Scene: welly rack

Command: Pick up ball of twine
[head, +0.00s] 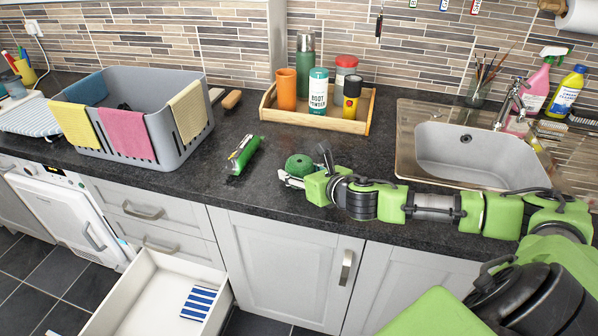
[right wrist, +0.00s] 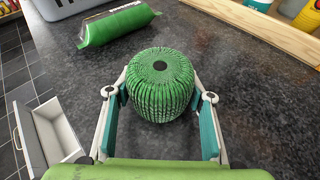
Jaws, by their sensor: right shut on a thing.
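A green ball of twine (head: 299,165) is on or just above the dark countertop, near the middle of the head view. In the right wrist view the ball of twine (right wrist: 160,85) is a ribbed green ball with a dark hole on top. My right gripper (head: 290,178) reaches in from the right and is shut on the ball. In the right wrist view the fingers of my right gripper (right wrist: 161,108) lie on either side of it. I cannot tell whether the ball touches the counter. My left gripper is not in view.
A green packet (head: 243,155) lies left of the ball. A wooden tray (head: 318,122) with cups and bottles stands behind it. A grey basket (head: 195,147) with cloths is further left, a sink (head: 470,152) right. An open drawer (head: 150,290) juts out below the counter.

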